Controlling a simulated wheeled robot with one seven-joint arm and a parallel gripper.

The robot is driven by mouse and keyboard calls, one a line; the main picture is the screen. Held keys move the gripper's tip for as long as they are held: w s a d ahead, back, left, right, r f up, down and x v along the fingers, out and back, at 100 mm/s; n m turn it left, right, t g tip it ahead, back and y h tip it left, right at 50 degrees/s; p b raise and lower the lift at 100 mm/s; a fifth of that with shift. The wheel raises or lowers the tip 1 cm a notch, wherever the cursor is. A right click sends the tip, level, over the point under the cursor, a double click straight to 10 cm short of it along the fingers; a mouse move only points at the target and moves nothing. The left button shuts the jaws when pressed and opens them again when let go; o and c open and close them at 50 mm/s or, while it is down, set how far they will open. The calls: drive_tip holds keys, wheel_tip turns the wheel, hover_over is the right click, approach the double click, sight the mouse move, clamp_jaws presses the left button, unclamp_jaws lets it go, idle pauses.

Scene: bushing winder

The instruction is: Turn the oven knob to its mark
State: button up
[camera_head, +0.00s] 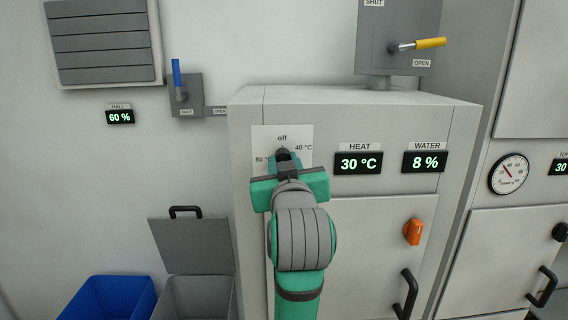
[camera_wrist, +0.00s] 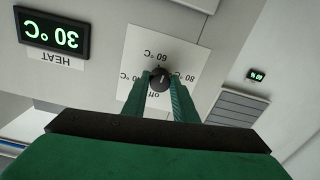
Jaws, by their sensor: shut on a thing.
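The oven knob is a small black dial (camera_wrist: 160,78) on a white plate (camera_wrist: 187,60) marked off, 40, 60 and 80 °C. In the head view the plate (camera_head: 262,138) is on the front of the grey cabinet, with off at the top, 80 at left and 40 at right. My gripper (camera_wrist: 161,86) is shut on the knob, one green finger on each side. In the head view my gripper (camera_head: 284,160) covers most of the knob and the lower plate. I cannot tell which mark the knob points to.
The HEAT display (camera_head: 359,162) reads 30 °C and the WATER display (camera_head: 424,161) reads 8 %. An orange knob (camera_head: 413,231) and a black door handle (camera_head: 406,294) are to the right below. A blue bin (camera_head: 108,298) and a grey lidded bin (camera_head: 200,297) stand at left.

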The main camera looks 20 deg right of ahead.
drive_tip(key=m, duration=1.1)
drive_tip(key=shift+a+f, duration=0.15)
drive_tip(key=shift+m, duration=0.3)
drive_tip(key=o, duration=1)
drive_tip(key=shift+o, duration=0.2)
